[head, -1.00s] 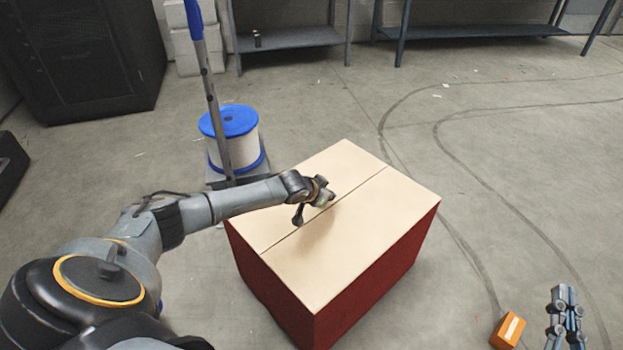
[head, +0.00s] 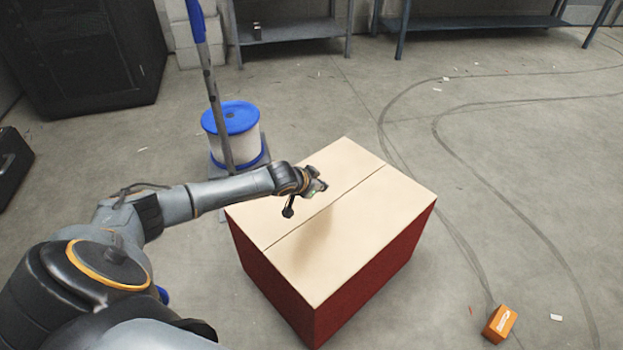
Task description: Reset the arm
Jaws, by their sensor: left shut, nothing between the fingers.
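My left arm reaches in from the left in the head view. Its gripper (head: 306,196) hangs above the top of a box near its left side, with a soft shadow on the lid below. The gripper is shut and I see nothing held in it. My right gripper is out of the picture.
The red box with a tan top (head: 360,215) stands on the floor at the centre. Behind it are a white spool with a blue top (head: 230,119) and an upright pole (head: 214,105). An orange box (head: 499,324) lies at lower right. The right floor is mostly clear.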

